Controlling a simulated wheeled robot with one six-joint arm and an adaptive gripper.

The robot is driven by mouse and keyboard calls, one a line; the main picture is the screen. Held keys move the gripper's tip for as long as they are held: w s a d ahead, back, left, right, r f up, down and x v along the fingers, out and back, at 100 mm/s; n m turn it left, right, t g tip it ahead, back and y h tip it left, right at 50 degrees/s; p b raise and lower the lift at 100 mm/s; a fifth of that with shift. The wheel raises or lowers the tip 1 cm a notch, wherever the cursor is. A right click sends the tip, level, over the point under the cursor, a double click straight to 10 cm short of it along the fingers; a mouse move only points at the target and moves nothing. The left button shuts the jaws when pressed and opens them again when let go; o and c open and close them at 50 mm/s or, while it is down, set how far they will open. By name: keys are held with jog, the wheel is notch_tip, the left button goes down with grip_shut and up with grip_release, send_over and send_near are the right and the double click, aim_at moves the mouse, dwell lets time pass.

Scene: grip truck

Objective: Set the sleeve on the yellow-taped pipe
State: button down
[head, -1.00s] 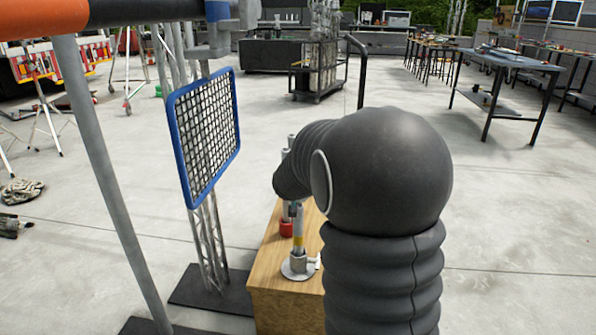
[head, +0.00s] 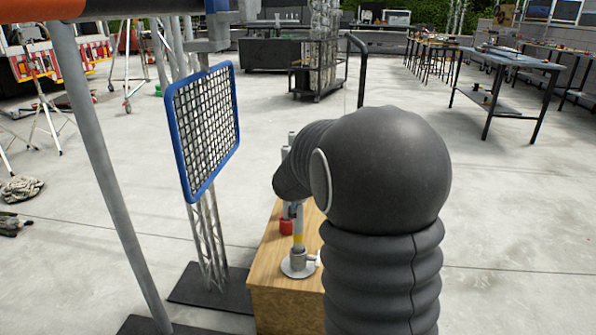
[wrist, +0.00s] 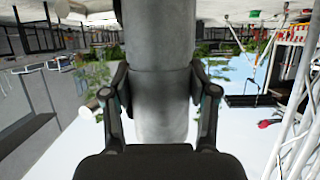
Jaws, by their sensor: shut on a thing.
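My gripper (wrist: 160,85) is shut on the sleeve (wrist: 160,45), a wide grey cylinder that fills the middle of the wrist view between both fingers. In the head view my dark arm hides most of the gripper and sleeve. The yellow-taped pipe (head: 298,239) stands upright in a round metal base on a wooden block (head: 273,277). Its yellow band shows just above the base. My arm's end is at the upper part of this pipe in the picture. I cannot tell whether the sleeve is around the pipe or apart from it.
A second pipe with a red band (head: 286,227) stands behind on the same block. A blue-framed mesh panel (head: 203,130) on a truss stand and a slanted grey pole (head: 105,185) are close on the left. Open concrete floor (head: 510,220) lies to the right.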

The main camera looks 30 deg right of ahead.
jog(key=shift+f+b, duration=1.1)
jog(key=shift+f, duration=0.45)
dwell(0.4)
jog(key=shift+f+b, duration=1.75)
jog(key=shift+f, duration=0.5)
jog(key=shift+f, duration=0.35)
jog(key=shift+c, duration=2.1)
grip_release()
jog(key=shift+o, duration=0.9)
jog(key=shift+f, duration=0.1)
jog(key=shift+s+a, duration=0.1)
jog(key=v, duration=1.2)
